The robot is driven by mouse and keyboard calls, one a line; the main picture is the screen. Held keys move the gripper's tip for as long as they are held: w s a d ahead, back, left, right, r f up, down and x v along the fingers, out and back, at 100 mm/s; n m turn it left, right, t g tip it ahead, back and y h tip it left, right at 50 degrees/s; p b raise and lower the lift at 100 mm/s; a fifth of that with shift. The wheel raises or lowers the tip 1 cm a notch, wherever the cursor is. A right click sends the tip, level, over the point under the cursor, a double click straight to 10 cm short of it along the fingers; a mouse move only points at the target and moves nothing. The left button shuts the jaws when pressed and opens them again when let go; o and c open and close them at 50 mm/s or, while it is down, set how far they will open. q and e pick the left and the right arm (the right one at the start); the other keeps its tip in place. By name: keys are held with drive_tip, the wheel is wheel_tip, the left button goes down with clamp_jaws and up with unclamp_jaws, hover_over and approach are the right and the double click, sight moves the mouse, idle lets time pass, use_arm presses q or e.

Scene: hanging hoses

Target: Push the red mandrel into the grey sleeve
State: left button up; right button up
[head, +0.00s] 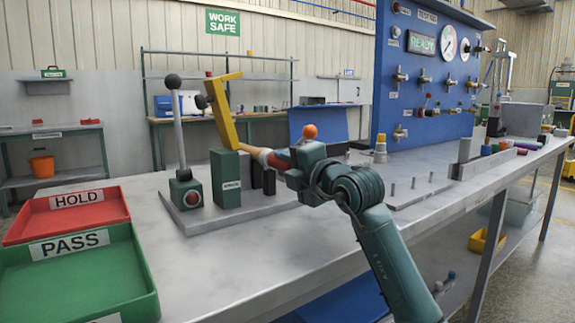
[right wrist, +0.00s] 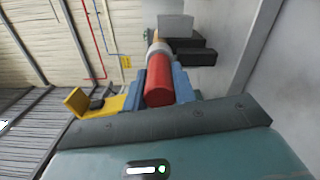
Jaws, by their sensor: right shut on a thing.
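The red mandrel (right wrist: 158,82) lies between the blue fingers of my right gripper (right wrist: 160,90) in the right wrist view. Its far end meets the grey sleeve (right wrist: 159,48), in line with it; how deep it sits inside, I cannot tell. A tan piece (right wrist: 152,35) shows beyond the sleeve. In the head view my right gripper (head: 284,166) is shut on the mandrel (head: 277,162) at the right of the green clamp block (head: 226,178). A tan length (head: 257,153) runs from the block toward it. My left gripper is not in view.
A yellow lever (head: 223,112) rises above the clamp block. A post with a black ball (head: 172,82) stands left of it. A red HOLD tray (head: 66,214) and green PASS tray (head: 75,270) lie at left.

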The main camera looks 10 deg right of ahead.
drive_tip(key=shift+w+r, duration=0.1)
drive_tip(key=shift+w, duration=0.05)
drive_tip(key=o, duration=0.6)
drive_tip(key=shift+c, duration=0.2)
drive_tip(key=shift+o, duration=1.4)
drive_tip(key=shift+w+a, duration=0.1)
drive_tip(key=shift+w, duration=0.05)
drive_tip(key=shift+o, duration=1.3)
